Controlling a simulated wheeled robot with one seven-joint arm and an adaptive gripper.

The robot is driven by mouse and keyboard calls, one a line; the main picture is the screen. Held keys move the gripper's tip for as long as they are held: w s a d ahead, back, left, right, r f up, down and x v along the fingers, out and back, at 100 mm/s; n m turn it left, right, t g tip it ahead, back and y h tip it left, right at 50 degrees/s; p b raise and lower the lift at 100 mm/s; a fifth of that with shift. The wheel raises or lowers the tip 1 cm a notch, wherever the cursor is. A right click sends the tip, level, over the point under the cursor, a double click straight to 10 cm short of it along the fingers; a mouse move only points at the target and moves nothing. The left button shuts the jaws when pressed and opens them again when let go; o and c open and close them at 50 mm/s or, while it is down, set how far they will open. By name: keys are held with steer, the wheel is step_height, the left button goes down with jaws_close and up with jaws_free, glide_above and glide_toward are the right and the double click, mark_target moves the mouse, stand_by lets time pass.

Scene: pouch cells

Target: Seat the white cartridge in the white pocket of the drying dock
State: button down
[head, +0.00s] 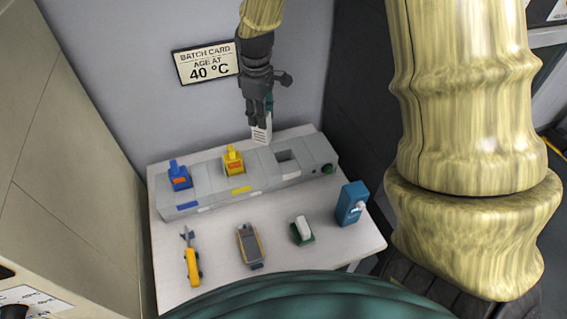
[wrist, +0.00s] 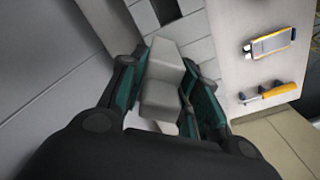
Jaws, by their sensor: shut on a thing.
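My gripper (head: 262,112) is shut on the white cartridge (head: 262,133), which hangs below the fingers near the dock's back edge. In the wrist view the cartridge (wrist: 162,90) sits between the two dark-green fingers. The grey drying dock (head: 208,184) stands on the table. Its open, dark pocket (head: 287,161), with a white label in front, lies to the right of and nearer than the cartridge. A dark opening (wrist: 166,10) also shows at the top of the wrist view. The cartridge is outside the pocket; its exact height above the dock cannot be told.
A blue cartridge (head: 179,177) and a yellow cartridge (head: 233,161) stand in the dock. A green button (head: 327,169) is at its right end. In front lie an orange-handled tool (head: 192,265), a grey-and-yellow device (head: 249,245), a white-and-green block (head: 303,230) and a blue box (head: 350,204).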

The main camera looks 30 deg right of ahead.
steer(key=s+d+n+p, duration=0.2)
steer(key=s+d+n, duration=0.2)
steer(key=n, duration=0.2)
steer(key=n+p, duration=0.2)
steer(key=p, duration=0.1)
glide_toward(285, 143)
steer(key=s+a+f, duration=0.2)
steer(key=s+f, duration=0.2)
steer(key=shift+a, duration=0.4)
steer(key=shift+s+f, duration=0.1)
steer(key=shift+f, duration=0.1)
steer(key=c, duration=1.1)
jaws_free()
steer(key=shift+o, duration=0.2)
steer(key=shift+r, duration=0.25)
step_height(285, 143, up, 12)
steer(key=b, duration=0.3)
steer(key=shift+b, duration=0.4)
